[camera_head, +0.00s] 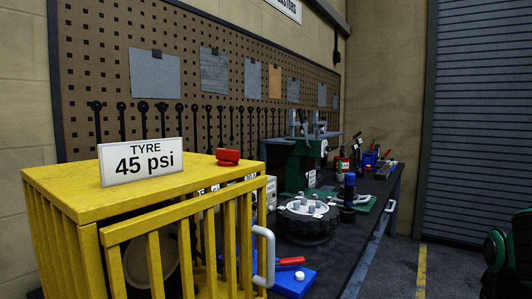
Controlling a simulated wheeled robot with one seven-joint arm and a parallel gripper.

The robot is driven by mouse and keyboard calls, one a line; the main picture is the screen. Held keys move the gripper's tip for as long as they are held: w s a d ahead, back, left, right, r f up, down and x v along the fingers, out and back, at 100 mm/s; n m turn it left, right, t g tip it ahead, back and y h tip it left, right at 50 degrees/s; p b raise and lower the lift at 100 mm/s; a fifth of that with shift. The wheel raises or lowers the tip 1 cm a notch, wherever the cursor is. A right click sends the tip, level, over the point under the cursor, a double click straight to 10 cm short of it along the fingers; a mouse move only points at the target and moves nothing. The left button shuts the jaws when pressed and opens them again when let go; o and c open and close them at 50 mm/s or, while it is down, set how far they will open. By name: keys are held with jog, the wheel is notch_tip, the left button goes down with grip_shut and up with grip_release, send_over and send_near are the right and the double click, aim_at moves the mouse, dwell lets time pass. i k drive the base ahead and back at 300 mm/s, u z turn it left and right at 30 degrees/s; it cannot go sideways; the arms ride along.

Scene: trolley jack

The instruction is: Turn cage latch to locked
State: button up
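The yellow barred cage (45,185) stands at the left front, with a white sign reading "TYRE 45 psi" (141,162) upright on its top. A red knob-like piece (228,157) sits on the top near the back right corner; it may be the latch, but I cannot tell its locked or unlocked position. The barred front door (180,222) has a pale grey handle (270,258) at its right edge. The door stands at or close against the frame; I cannot tell whether it is fully closed. A round object shows dimly behind the bars. My gripper is not in view.
A dark workbench (345,258) runs back to the right of the cage. A pegboard (110,60) lines the wall.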

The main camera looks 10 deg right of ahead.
aim_at(226, 157)
jog(key=z, duration=0.05)
jog(key=k, duration=1.05)
jog(key=u, duration=0.5)
jog(key=i, duration=1)
jog(key=z, duration=0.05)
